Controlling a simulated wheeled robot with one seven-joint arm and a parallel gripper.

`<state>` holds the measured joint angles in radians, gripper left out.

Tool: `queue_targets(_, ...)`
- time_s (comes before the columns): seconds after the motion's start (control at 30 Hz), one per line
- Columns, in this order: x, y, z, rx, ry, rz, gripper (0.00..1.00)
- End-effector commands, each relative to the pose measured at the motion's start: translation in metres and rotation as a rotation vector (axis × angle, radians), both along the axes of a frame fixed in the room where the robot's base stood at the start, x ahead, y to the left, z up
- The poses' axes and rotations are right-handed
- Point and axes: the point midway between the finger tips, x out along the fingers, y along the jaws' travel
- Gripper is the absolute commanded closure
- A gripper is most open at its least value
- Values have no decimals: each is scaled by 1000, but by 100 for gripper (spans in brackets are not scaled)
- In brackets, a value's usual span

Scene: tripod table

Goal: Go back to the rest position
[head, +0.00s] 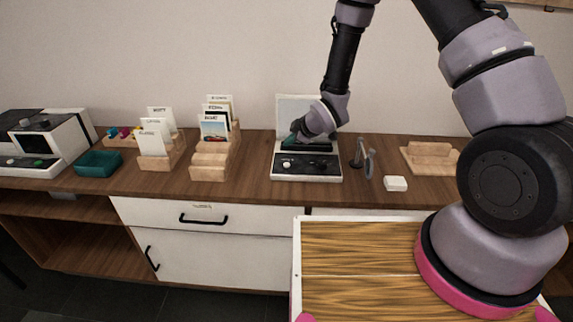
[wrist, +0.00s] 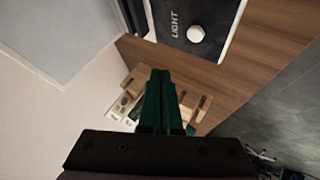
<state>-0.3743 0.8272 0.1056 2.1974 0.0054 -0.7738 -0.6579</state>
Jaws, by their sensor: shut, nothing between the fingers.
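My gripper (head: 293,138) is in front of the raised pale lid of a black-and-white device (head: 307,165) on the counter, above its panel. In the wrist view my gripper's dark green fingers (wrist: 160,74) are together with nothing between them. The device's black panel (wrist: 178,25) shows in the wrist view with the word LIGHT and a round white knob (wrist: 196,34). The fingers appear apart from the panel in that view. Whether they touch any part of the device cannot be told from the head view.
On the counter (head: 240,195), wooden card holders (head: 210,161) stand left of the device, with a teal tray (head: 98,164) and a white machine (head: 45,145) farther left. A metal stand (head: 364,158), a small white block (head: 396,184) and a wooden tray (head: 430,157) are right.

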Motion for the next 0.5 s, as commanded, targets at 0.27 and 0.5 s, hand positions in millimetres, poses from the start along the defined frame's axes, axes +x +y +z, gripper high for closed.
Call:
queue_targets(0.27,17,-27,51,20,26,-120,100)
queue_targets(0.5,22,-98,163,98,116,-428,100)
